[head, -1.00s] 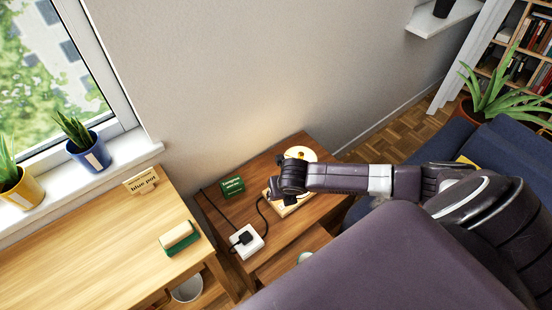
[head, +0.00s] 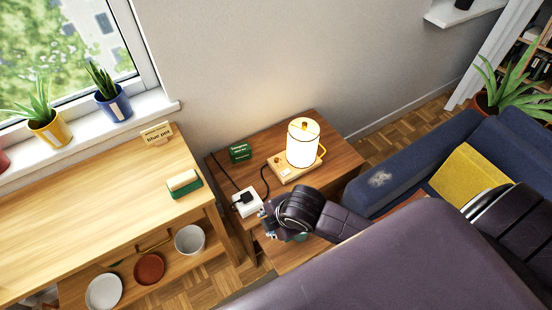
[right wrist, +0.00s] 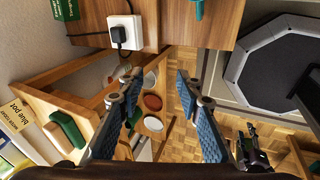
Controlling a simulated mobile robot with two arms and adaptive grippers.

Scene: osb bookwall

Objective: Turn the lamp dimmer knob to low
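The lit lamp (head: 303,145) stands upright on the brown side table (head: 338,152), its white shade glowing. Its light wooden base (head: 286,174) has a small dark spot that may be the dimmer knob (head: 279,161); its setting is too small to read. My right gripper (head: 264,222) is near the table's front left, apart from the lamp and close to the white socket box (head: 246,203). In the right wrist view its blue-padded fingers (right wrist: 160,108) are spread with nothing between them. The lamp is not in that view.
A black plug and cord run from the socket box toward the lamp. A green box (head: 240,152) sits at the table's back left. A wooden bench (head: 90,215) with a sponge (head: 184,183) stands left. A blue sofa (head: 395,175) stands right.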

